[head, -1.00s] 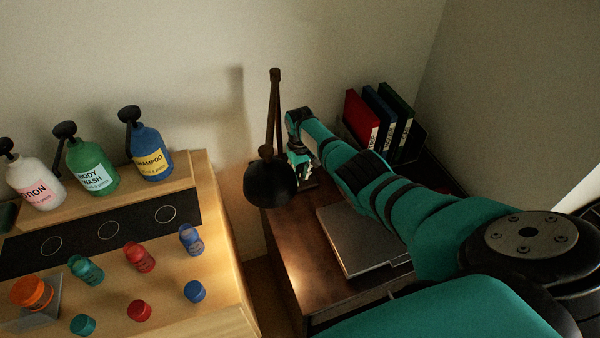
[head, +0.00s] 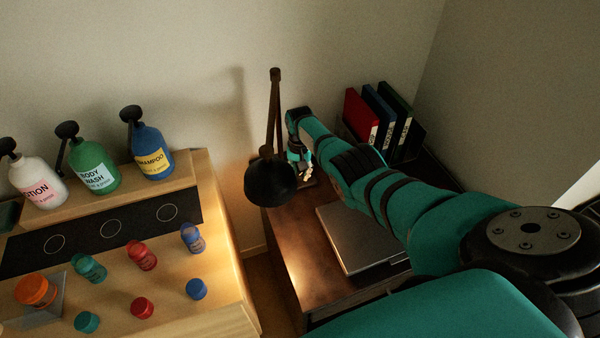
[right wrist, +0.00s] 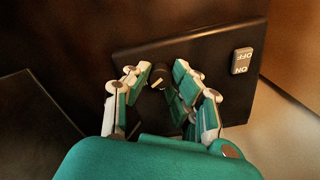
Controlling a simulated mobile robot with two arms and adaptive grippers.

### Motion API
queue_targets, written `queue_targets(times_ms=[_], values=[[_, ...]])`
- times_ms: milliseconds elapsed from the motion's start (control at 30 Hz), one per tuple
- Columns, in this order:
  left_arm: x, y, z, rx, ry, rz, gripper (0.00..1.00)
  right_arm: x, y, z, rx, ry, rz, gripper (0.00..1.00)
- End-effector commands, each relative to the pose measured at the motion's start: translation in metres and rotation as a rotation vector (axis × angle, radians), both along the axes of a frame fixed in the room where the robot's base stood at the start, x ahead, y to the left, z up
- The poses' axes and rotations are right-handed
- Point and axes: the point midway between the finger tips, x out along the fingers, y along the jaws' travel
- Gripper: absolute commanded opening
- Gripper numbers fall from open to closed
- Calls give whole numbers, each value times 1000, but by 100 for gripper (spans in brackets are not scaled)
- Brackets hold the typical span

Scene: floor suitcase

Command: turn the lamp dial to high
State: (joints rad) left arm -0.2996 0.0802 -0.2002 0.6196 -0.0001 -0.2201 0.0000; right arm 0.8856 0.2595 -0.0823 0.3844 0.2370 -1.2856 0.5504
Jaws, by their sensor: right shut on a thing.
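The black desk lamp (head: 270,183) stands at the back of the dark wooden desk, its head lit over the desk top. Its dark base plate (right wrist: 205,55) fills the middle of the right wrist view. The small black dial (right wrist: 158,77), with a pale pointer mark, sits on that plate between my right gripper's fingers. My right gripper (right wrist: 157,88) is shut on the dial. In the head view my right gripper (head: 302,165) is beside the lamp head and partly hidden by my own arm. My left gripper is not in view.
A grey ON/OFF switch (right wrist: 242,60) is on the base plate. A closed laptop (head: 350,240) lies on the desk (head: 300,255), with binders (head: 385,120) behind. A wooden counter on the left holds pump bottles (head: 92,165) and several small coloured containers.

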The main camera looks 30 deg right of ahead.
Motion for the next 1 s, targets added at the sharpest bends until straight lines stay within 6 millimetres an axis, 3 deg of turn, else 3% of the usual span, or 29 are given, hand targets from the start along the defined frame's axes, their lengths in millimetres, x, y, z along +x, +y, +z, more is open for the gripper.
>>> queue_targets(times_ms=[400,433,567,1000], values=[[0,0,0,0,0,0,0,2,0,2,1,-5,-7,0],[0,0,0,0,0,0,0,2,0,2,1,-5,-7,26],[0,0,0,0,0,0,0,2,0,1,0,-4,-6,44],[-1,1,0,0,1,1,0,1,0,5,0,-4,-5,46]])
